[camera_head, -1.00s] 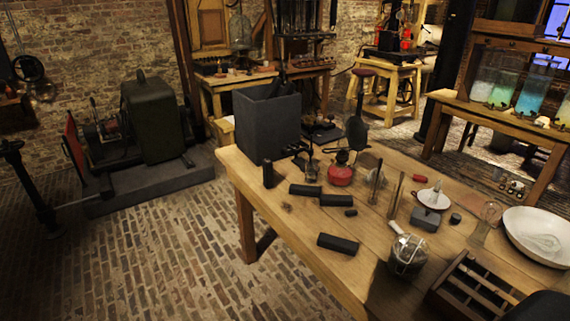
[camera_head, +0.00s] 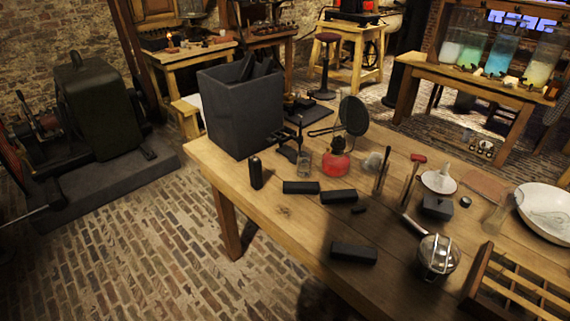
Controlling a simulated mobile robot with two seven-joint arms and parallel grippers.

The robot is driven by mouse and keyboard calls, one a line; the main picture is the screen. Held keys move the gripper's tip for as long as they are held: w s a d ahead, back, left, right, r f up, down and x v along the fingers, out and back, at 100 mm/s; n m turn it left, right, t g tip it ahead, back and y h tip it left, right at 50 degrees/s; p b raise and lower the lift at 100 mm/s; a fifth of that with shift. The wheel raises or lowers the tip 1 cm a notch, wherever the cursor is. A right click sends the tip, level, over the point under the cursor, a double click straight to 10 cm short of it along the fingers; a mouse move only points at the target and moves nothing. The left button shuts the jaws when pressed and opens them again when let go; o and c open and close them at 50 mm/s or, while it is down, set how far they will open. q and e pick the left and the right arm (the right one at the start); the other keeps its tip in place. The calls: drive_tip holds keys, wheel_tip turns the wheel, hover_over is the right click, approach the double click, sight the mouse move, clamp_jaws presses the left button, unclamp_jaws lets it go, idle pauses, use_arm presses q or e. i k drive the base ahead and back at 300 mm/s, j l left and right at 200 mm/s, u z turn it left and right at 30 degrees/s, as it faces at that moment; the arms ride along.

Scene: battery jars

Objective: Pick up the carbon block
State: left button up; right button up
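Several black carbon blocks lie on the wooden table (camera_head: 300,224). One block (camera_head: 354,253) lies alone near the front edge. Two more blocks, a left one (camera_head: 300,188) and a right one (camera_head: 338,196), lie close together farther back. A small black piece (camera_head: 358,209) lies near them. A short dark upright cylinder (camera_head: 256,172) stands at the table's left edge. A dark grey open box (camera_head: 240,112) stands at the back left corner, with dark pieces sticking out of its top. Neither of my grippers is in view.
A red burner (camera_head: 336,162), a glass (camera_head: 304,164), a metal-framed jar (camera_head: 438,257), a wooden rack (camera_head: 520,283) and a white bowl (camera_head: 545,208) stand on the table. The brick floor (camera_head: 130,265) left of the table is clear.

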sight(255, 162)
drive_tip(key=i+j+z, duration=0.15)
drive_tip(key=z, duration=0.2)
drive_tip(key=i+j+z, duration=0.15)
drive_tip(key=z, duration=0.2)
drive_tip(key=j+z, duration=0.3)
drive_tip(key=i+j+z, duration=0.15)
drive_tip(key=j+z, duration=0.2)
drive_tip(key=i+j+z, duration=0.1)
drive_tip(key=j+z, duration=0.6)
drive_tip(key=i+j, duration=0.05)
drive_tip(key=j, duration=0.05)
